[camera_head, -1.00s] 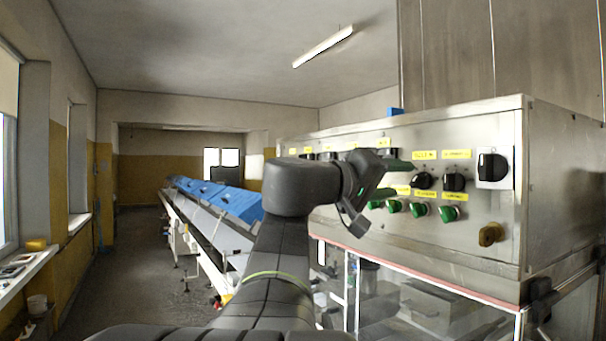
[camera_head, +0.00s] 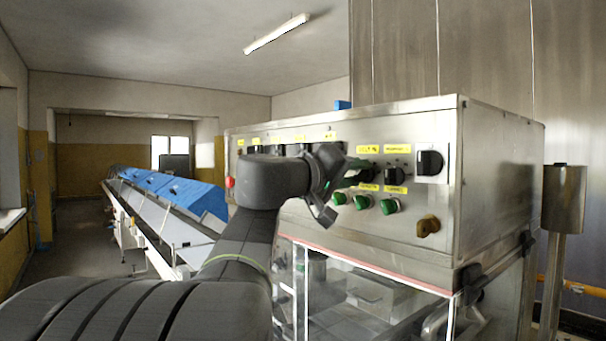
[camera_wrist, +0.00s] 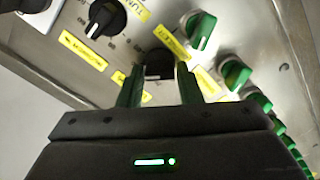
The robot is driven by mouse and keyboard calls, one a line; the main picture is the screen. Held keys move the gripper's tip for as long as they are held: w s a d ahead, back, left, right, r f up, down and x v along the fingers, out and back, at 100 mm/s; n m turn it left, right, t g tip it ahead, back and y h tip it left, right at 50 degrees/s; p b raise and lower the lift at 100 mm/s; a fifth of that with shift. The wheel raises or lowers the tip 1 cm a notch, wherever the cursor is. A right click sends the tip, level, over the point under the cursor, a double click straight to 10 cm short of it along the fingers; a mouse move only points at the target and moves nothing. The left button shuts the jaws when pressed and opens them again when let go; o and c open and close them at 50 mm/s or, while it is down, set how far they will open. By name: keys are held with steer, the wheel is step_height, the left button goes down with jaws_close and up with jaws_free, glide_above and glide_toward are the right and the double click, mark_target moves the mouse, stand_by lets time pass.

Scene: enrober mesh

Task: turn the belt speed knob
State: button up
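The control panel (camera_head: 330,225) carries a row of black knobs under yellow labels; I cannot read which label names the belt speed knob. In the wrist view a black knob (camera_wrist: 158,65) lies between the two green fingers of my gripper (camera_wrist: 158,76), which are spread apart to either side of it. I cannot tell whether they touch it. In the head view my gripper (camera_head: 350,175) is at the panel face, beside a black knob (camera_head: 366,175) that it partly covers. Another black knob (camera_head: 396,174) is to its right, also in the wrist view (camera_wrist: 105,18).
Green knobs (camera_head: 389,206) sit in a row just below. A larger black switch (camera_head: 430,162) on a pale plate and a brass-coloured knob (camera_head: 428,226) are at the panel's right end. A glazed enclosure (camera_head: 360,300) is underneath. A conveyor with blue covers (camera_head: 190,195) runs left.

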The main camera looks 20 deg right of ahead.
steer(key=shift+n, duration=0.4)
steer(key=n, duration=0.2)
steer(key=shift+f+n, duration=0.1)
steer(key=shift+n, duration=0.3)
steer(key=n, duration=0.4)
steer(key=shift+n, duration=0.3)
steer(key=n+p, duration=0.1)
steer(key=n, duration=0.3)
steer(key=shift+f, duration=0.1)
steer(key=shift+f+n+p, duration=0.15)
steer(key=shift+n+p, duration=0.6)
steer(key=shift+n, duration=1.25)
